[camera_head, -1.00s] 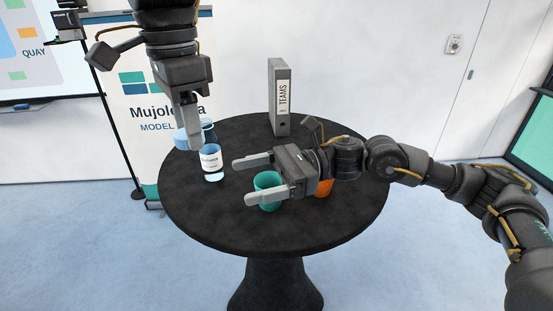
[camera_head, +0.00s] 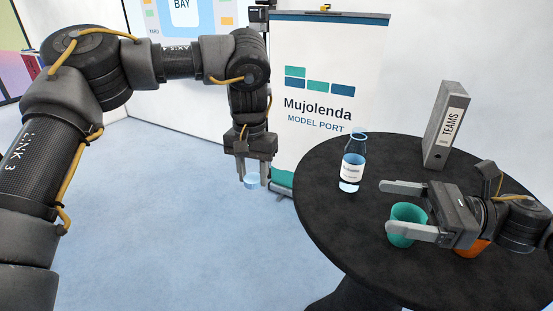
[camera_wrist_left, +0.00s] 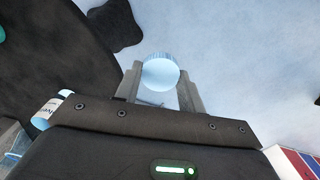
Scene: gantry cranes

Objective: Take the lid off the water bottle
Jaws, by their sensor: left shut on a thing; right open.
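The water bottle (camera_head: 353,165) stands upright on the table, clear with a white label, and its neck is open at the top. My left gripper (camera_head: 254,181) is shut on the light blue lid (camera_head: 251,182) and holds it in the air left of the table, apart from the bottle. The lid also shows between the fingers in the left wrist view (camera_wrist_left: 160,74), where part of the bottle's label (camera_wrist_left: 47,112) shows at the left. My right gripper (camera_head: 404,210) is open over the table, its fingers pointing left, right of and nearer than the bottle.
The round black table (camera_head: 330,215) also holds a green cup (camera_head: 405,226) by the right gripper, an orange cup (camera_head: 471,249) partly hidden behind my right arm, and a grey binder (camera_head: 446,125) at the back. A banner (camera_head: 325,90) stands behind. Open floor lies left of the table.

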